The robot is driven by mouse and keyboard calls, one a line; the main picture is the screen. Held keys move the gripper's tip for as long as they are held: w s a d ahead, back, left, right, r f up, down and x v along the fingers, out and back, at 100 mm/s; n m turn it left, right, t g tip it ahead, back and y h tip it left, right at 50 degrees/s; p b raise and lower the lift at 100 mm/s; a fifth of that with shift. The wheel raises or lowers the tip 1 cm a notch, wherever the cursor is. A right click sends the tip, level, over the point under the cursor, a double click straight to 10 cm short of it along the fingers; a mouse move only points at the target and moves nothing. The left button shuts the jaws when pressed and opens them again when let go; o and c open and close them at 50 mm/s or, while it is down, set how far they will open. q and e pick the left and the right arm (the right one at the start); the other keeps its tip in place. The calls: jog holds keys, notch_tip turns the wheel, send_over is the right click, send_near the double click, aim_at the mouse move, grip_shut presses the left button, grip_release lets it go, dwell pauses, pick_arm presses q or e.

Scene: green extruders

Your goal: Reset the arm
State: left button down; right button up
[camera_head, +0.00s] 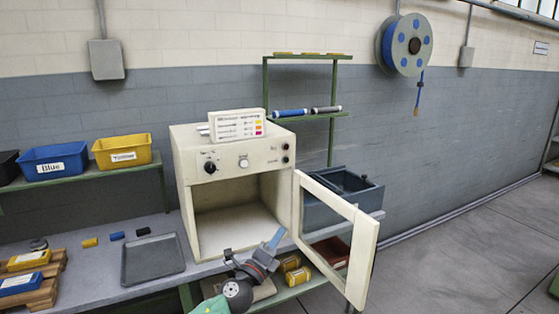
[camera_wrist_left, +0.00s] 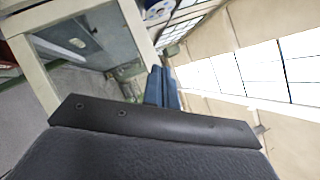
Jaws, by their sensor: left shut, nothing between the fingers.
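My left gripper (camera_head: 275,239) is in front of the cream oven-like box (camera_head: 183,176), near its lower right corner and the hinge side of its open door (camera_head: 361,255). Its blue fingers are shut with nothing between them and point up and to the right in the head view. In the left wrist view the shut blue fingers (camera_wrist_left: 161,87) show beyond the dark gripper body, with the door frame (camera_wrist_left: 32,65) at the left. The box's chamber looks empty. My right gripper is in neither view.
A dark tray (camera_head: 152,259) lies on the bench left of the box. A blue bin (camera_head: 54,162) and a yellow bin (camera_head: 123,151) stand on the left shelf. Yellow items (camera_head: 297,276) sit below the bench. The open door juts out to the right; floor beyond is clear.

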pick_arm(q)
jog(key=w+a+r+n+t+y, duration=0.2)
jog(key=w+a+n+t+y, duration=0.1)
jog(key=a+n+y, duration=0.5)
jog(key=a+f+n+g+y, duration=0.5)
jog(key=f+n, duration=0.3)
jog(key=n, duration=0.4)
jog(key=s+a+f+n+g+y, duration=0.1)
jog(key=s+a+f+n+g, duration=0.2)
jog(key=f, duration=0.6)
jog(key=s+f+n+g, duration=0.2)
jog(key=s+f+g, duration=0.2)
jog(key=s+f, duration=0.7)
jog(key=s+f+n+g+h, duration=0.1)
jog(key=s+f+g, duration=0.3)
jog(key=s+f, duration=0.7)
jog(key=s+f+n+g+h, duration=0.1)
jog(key=s+f+g, duration=0.3)
jog(key=s+f, duration=0.8)
jog(key=s+n, duration=0.1)
jog(key=s, duration=1)
jog(key=shift+s+d+n, duration=0.2)
jog(key=shift+n, duration=0.1)
